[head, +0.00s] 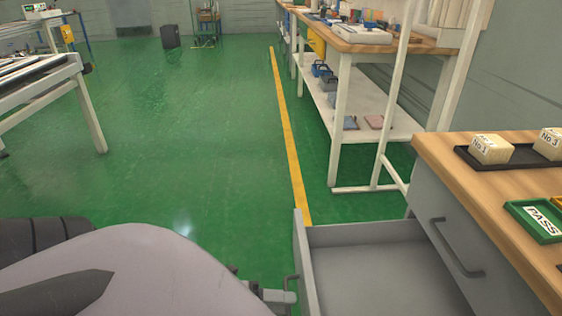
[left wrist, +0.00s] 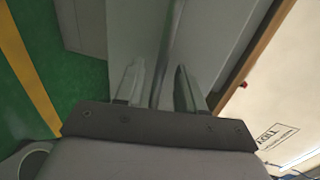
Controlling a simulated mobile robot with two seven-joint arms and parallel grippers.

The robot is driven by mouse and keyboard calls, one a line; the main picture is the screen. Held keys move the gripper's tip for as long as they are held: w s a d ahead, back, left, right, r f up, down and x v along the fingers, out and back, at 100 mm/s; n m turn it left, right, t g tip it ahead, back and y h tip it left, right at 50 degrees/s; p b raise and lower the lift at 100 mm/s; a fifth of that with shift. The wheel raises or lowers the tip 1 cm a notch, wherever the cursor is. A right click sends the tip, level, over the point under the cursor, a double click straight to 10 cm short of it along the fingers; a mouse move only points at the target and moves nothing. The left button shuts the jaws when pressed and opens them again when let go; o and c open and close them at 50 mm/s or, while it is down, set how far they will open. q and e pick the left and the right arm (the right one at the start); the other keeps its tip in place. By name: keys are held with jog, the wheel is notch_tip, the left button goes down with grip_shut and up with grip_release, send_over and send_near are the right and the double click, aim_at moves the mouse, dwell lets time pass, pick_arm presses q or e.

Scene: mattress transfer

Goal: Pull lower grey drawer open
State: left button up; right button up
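The lower grey drawer (head: 375,278) stands pulled out from the cabinet at the lower right of the head view, and its inside looks empty. Its front panel (head: 306,262) faces left and carries a handle (head: 291,283). My left gripper (head: 284,296) is at this handle, partly hidden by my arm and the picture's edge. In the left wrist view its two fingers (left wrist: 157,88) are apart. A narrow grey bar (left wrist: 166,50), seemingly the handle, runs between them with gaps visible. My right gripper is not in view.
The cabinet's upper drawer handle (head: 455,250) is above the open drawer. The wooden top (head: 470,190) holds a black tray (head: 515,158) with boxes and a green PASS tray (head: 538,222). A shelved workbench (head: 370,100) stands behind. Green floor (head: 200,130) is clear to the left.

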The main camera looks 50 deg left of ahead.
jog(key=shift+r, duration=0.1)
pick_arm(q)
jog(key=p+v, duration=0.1)
jog(key=v, duration=0.6)
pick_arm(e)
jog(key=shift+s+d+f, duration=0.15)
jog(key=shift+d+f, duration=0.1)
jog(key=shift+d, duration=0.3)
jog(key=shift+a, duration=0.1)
pick_arm(q)
jog(key=shift+s+a, duration=0.15)
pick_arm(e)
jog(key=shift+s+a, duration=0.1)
